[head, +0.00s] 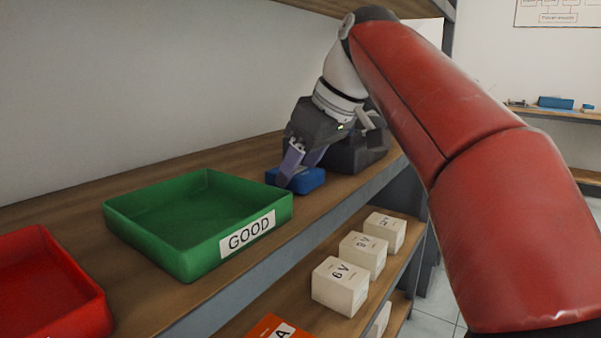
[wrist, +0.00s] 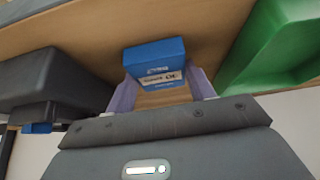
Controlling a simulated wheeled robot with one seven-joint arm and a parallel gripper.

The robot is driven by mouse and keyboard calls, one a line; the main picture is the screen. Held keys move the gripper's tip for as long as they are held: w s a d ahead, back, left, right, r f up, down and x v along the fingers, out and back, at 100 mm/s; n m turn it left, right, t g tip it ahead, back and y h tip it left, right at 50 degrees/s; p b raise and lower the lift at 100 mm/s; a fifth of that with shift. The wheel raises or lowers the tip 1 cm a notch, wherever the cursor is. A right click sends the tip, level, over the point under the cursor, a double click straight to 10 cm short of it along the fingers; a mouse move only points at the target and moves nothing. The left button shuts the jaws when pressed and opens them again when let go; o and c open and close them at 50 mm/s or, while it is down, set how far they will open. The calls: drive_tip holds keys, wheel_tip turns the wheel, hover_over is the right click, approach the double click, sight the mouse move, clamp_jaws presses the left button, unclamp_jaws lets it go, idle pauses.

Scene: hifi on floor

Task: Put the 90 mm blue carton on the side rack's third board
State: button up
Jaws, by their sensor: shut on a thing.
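The blue carton (head: 311,178) is at the wooden board (head: 345,186) of the near rack, between the green tray and a dark bin. In the wrist view the blue carton (wrist: 153,50) shows a pale label with dark print, and it sits between the two lilac fingers. My gripper (head: 297,178) reaches down from above and is shut on it; the gripper also shows in the wrist view (wrist: 160,88). I cannot tell whether the carton touches the board. Another rack (head: 570,116) at the far right may be the side rack; its boards are only partly visible.
A green tray (head: 255,238) marked GOOD stands left of the carton, a red tray (head: 85,318) further left. A dark bin (head: 362,153) is close behind my gripper. Several white boxes (head: 340,287) stand on the board below. A blue object (head: 556,103) lies on the far rack.

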drive_tip(key=shift+f, duration=0.2)
drive_tip(key=o, duration=1)
drive_tip(key=shift+r, duration=0.1)
drive_tip(key=shift+d+r, duration=0.15)
drive_tip(key=shift+r, duration=0.35)
drive_tip(key=p+v, duration=0.4)
drive_tip(key=v, duration=0.7)
drive_tip(key=shift+s+r+p, duration=0.1)
drive_tip(key=shift+p, duration=0.3)
